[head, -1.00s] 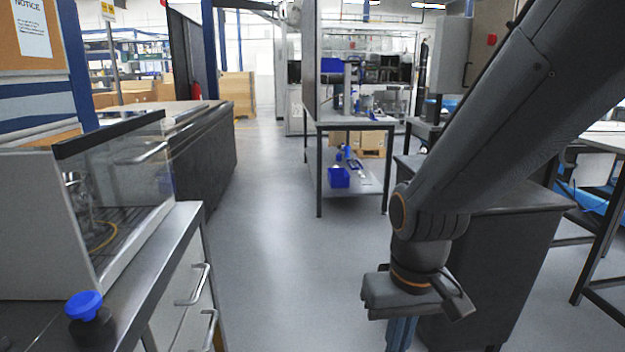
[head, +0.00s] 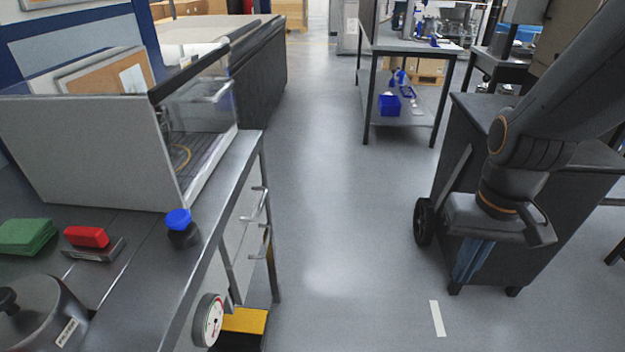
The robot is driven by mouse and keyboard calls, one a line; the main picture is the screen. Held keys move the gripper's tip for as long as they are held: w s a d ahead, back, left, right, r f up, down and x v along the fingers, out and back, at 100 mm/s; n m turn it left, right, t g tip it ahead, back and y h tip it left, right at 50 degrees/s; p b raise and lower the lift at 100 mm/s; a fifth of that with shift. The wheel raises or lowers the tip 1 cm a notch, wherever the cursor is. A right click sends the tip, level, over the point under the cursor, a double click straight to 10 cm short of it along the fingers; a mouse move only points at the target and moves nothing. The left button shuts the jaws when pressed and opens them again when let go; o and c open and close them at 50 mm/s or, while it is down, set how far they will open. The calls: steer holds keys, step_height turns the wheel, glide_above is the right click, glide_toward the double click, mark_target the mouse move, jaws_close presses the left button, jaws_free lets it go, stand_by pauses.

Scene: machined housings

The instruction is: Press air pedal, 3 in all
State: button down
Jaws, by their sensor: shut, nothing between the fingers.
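A red block on a low grey metal base (head: 88,241) sits on the bench top at the lower left; it looks like a pedal, though I cannot be sure. A yellow plate (head: 245,321) shows low beside the bench's front and could also be a pedal; its lower part is dark. My gripper (head: 462,278) is at the right of the head view, pointing down over the floor, with narrow blue fingers shut and empty. It is well apart from both the red block and the yellow plate.
The steel bench (head: 120,285) bears a blue-capped knob (head: 180,226), a green block (head: 27,236) and a dark lidded pot (head: 40,315). A gauge (head: 208,321) is at its edge. A dark cabinet (head: 540,220) stands behind my gripper. The middle aisle floor is clear.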

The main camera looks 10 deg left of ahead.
steer(key=w+a+f+n+t+b, duration=0.35)
steer(key=w+f+b, duration=0.45)
steer(key=w+f, duration=0.55)
steer(key=w+a+f+n+y+b, duration=0.2)
steer(key=w+a+f+n+b, duration=0.3)
steer(key=a+f, duration=0.45)
steer(key=w+a+f+n+y+b, duration=0.1)
steer(key=w+a+f+n+b, duration=0.2)
steer(key=w+a+f+b, duration=0.6)
steer(key=s+a+f+n+g+y+b, duration=0.2)
steer(key=s+a+f+n+y+b, duration=0.1)
steer(key=a+f, duration=0.6)
steer(key=s+a+f+n+g+y+b, duration=0.2)
steer(key=s+a+f, duration=0.5)
steer(key=f, duration=0.7)
steer(key=a+n+y+b, duration=0.1)
steer(key=a+n, duration=0.1)
steer(key=shift+s+f+n+b, duration=0.25)
steer(key=shift+n+b, duration=0.1)
steer(key=shift+b, duration=0.05)
steer(key=shift+g, duration=0.25)
